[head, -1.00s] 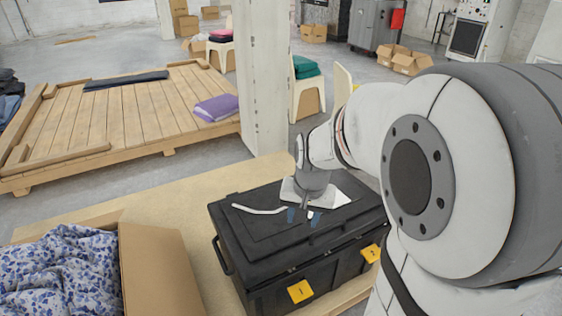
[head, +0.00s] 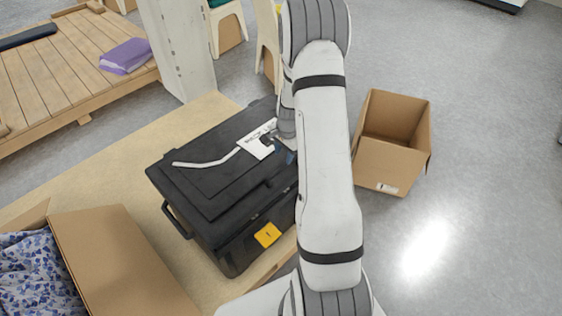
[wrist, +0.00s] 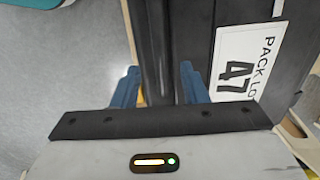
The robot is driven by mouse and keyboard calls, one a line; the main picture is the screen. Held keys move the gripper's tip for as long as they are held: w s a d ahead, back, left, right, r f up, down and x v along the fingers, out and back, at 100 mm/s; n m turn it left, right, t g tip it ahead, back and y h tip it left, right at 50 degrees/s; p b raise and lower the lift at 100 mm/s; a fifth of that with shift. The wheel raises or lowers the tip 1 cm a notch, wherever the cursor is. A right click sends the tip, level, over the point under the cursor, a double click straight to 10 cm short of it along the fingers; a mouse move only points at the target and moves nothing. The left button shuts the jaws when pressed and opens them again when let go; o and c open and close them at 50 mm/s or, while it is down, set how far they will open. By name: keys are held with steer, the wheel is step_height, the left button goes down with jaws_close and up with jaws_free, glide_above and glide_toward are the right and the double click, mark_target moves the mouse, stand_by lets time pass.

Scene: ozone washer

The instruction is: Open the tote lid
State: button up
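The black tote (head: 205,232) stands in the head view with its black lid (head: 210,195) down. My gripper (head: 284,156) is pointed down at the right part of the lid, beside the white label (head: 258,142). In the wrist view, its blue fingers (wrist: 160,85) are apart, with the tote's dark edge (wrist: 165,40) between them and the label "PACK LO 47" (wrist: 248,62) to the right. I cannot tell whether the fingers touch the edge.
A curved white strip (head: 208,162) lies on the lid. A cardboard box with blue floral cloth (head: 120,262) stands at left. An open, empty-looking box (head: 392,165) is on the floor at right. A wooden platform (head: 75,75) and a pillar (head: 180,50) stand behind. The right floor is largely clear.

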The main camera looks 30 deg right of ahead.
mark_target(282, 165)
steer(key=f, duration=0.5)
steer(key=shift+w+a+f, duration=0.15)
steer(key=shift+w+f, duration=0.15)
steer(key=shift+f, duration=0.05)
steer(key=shift+c, duration=0.4)
jaws_close()
